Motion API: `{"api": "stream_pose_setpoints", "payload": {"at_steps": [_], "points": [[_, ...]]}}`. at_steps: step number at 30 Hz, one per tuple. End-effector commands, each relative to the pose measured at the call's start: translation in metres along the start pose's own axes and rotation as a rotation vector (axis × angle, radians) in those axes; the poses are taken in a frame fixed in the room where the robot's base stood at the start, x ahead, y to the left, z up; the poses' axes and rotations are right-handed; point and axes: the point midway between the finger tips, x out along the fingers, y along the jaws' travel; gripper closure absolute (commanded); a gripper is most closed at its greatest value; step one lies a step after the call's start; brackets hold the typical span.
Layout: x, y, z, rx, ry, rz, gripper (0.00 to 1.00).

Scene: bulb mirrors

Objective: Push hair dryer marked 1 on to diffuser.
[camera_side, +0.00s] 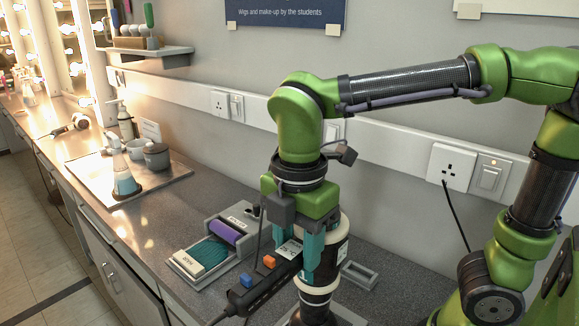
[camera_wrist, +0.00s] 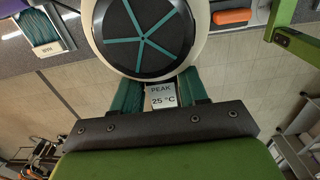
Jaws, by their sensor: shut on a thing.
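A hair dryer (camera_side: 336,252) with a black body and cream rings stands roughly upright near the front of the counter. In the wrist view its round end (camera_wrist: 152,30) fills the top middle, black with teal spokes inside a cream rim. My gripper (camera_side: 302,264) has its teal fingers shut on the dryer. A number 1 is not readable. The dryer's lower end is black and low, over a grey base; the diffuser is not clearly distinguishable there.
A black power strip (camera_side: 262,283) with blue and orange switches lies just left of the dryer. A grey tray (camera_side: 213,282) with a purple roller (camera_side: 226,231) is farther left. A board with a cone-shaped bottle (camera_side: 125,180) and cups stands beyond. The wall is close behind.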

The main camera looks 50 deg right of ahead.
Motion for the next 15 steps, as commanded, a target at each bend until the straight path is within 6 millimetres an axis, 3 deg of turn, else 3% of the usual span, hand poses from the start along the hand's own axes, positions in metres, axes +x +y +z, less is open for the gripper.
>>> {"api": "stream_pose_setpoints", "payload": {"at_steps": [15], "points": [[-0.040, 0.001, 0.000, 0.001, 0.002, 0.004, 1.00]]}}
